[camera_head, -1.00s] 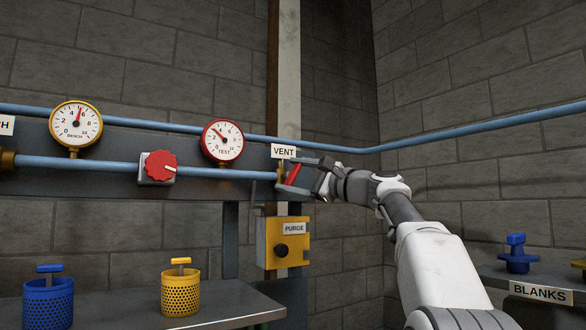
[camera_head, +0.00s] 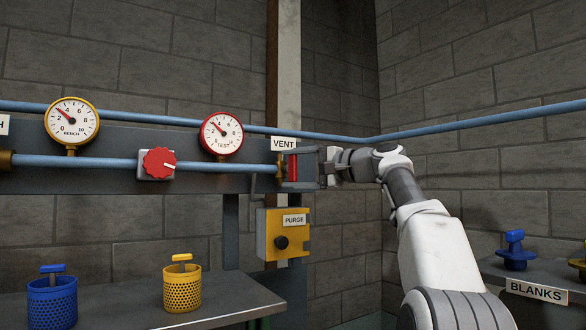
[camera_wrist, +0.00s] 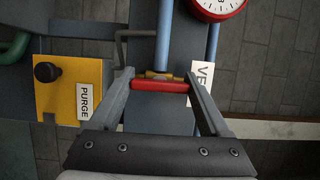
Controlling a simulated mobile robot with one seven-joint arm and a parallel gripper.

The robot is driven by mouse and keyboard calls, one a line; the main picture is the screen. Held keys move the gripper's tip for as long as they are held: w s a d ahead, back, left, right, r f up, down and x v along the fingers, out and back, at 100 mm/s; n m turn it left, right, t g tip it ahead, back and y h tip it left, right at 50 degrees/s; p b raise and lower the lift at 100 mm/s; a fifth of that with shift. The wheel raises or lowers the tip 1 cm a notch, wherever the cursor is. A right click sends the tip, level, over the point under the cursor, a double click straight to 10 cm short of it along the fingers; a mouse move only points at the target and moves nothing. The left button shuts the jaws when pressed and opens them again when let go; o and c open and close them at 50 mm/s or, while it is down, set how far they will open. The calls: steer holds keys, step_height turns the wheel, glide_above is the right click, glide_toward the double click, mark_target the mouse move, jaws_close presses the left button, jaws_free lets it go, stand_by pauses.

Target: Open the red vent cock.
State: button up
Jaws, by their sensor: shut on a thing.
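The red vent cock handle (camera_head: 293,168) is at the right end of the lower blue pipe, below the VENT label (camera_head: 283,143). It stands upright, crosswise to the pipe. My gripper (camera_head: 297,168) comes from the right, with its fingers above and below the handle. In the wrist view the red handle (camera_wrist: 160,86) lies between the two fingertips of my gripper (camera_wrist: 160,83), one at each end, in front of the brass body (camera_wrist: 160,75). My gripper is shut on it.
The yellow PURGE box (camera_head: 284,236) is just below. The red-rimmed TEST gauge (camera_head: 221,136), red knob (camera_head: 157,164) and yellow-rimmed BENCH gauge (camera_head: 72,121) are to the left. A bench (camera_head: 205,313) with blue and yellow baskets stands lower left. A BLANKS shelf (camera_head: 540,291) is right.

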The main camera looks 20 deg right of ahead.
stand_by(0.3)
steer(key=o, duration=1.2)
steer(key=b+v, duration=0.4)
steer(key=v, duration=1.3)
steer(key=shift+s+d, duration=0.1)
steer(key=shift+s, duration=0.15)
